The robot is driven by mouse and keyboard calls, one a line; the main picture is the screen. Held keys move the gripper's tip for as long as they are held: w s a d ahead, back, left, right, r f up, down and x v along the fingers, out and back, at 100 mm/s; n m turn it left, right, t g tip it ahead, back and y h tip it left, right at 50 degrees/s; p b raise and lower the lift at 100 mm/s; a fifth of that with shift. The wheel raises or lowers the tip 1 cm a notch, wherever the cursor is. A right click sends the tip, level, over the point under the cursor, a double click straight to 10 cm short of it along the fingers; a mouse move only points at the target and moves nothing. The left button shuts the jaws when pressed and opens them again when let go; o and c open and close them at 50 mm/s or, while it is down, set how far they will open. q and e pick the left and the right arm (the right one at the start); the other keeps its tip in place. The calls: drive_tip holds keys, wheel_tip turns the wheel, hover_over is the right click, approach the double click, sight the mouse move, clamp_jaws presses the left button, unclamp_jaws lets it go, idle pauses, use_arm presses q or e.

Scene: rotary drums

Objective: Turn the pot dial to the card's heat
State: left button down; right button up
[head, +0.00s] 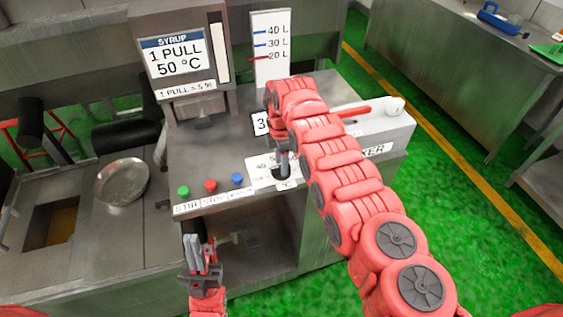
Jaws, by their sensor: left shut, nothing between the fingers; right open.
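The syrup card (178,56) stands at the back of the steel counter and reads "1 PULL 50 °C". The dial plate (259,174) lies at the counter's front right, with "40" and "°C" legible; most of its scale is covered. My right gripper (283,170) points down at the dark dial in the plate's middle. It is open, but I cannot tell whether its fingers touch the dial. My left gripper (204,250) is shut and empty, low in front of the counter. A display (260,124) showing a "3" is partly hidden by my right arm.
Green, red and blue buttons (210,185) line the counter's front edge left of the dial plate. A level gauge (271,45) stands behind. A mixer box (375,130) with a red lever (352,111) is at right. A round pan (122,180) lies at left.

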drive_tip(key=shift+f, duration=0.4)
clamp_jaws()
